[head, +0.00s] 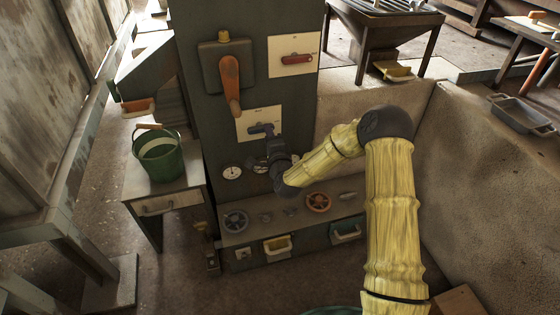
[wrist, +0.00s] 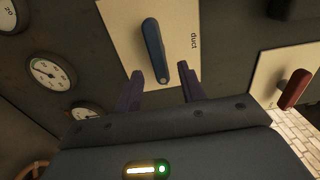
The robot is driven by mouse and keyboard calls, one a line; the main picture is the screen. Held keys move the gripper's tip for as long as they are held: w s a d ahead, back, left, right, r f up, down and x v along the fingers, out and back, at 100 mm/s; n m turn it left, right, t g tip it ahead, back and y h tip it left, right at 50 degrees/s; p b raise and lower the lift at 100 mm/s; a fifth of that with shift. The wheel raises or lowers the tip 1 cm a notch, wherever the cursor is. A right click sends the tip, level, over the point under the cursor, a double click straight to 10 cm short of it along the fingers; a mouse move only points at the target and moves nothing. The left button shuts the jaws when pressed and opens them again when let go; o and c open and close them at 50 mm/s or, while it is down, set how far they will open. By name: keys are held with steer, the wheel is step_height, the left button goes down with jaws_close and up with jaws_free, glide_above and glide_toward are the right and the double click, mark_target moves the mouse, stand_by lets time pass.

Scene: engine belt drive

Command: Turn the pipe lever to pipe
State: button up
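A blue lever (wrist: 154,48) sits on a white plate (wrist: 118,22) in the wrist view. The plate carries the readable word "duct" to the right of the lever; no "pipe" label can be read. In the head view the lever (head: 262,129) shows small and dark on its plate (head: 246,117), partly behind my gripper. My gripper (wrist: 160,74) is open, its two dark fingers on either side of the lever's lower end. I cannot tell whether they touch it. My gripper (head: 268,150) is close to the panel in the head view.
A red lever (head: 297,59) on a white plate and a large orange lever (head: 231,82) are higher on the same cabinet. Gauges (head: 232,173) and handwheels (head: 318,202) are below. A green bucket (head: 158,156) stands on a side table at left.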

steer(key=p+v, duration=0.2)
steer(key=v, duration=1.2)
steer(key=s+d+r+n+g+h, duration=0.3)
steer(key=s+d+n+g, duration=0.4)
steer(key=s, duration=0.4)
steer(key=s+d+r+n+g+h, duration=0.2)
steer(key=s+d+r+n+g, duration=0.2)
steer(key=s+d+n+g, duration=0.5)
step_height(320, 180, up, 36)
steer(key=s+a+m+t+p, duration=0.1)
steer(key=p, duration=3.6)
steer(key=shift+a+f, duration=0.1)
steer(key=shift+f, duration=0.1)
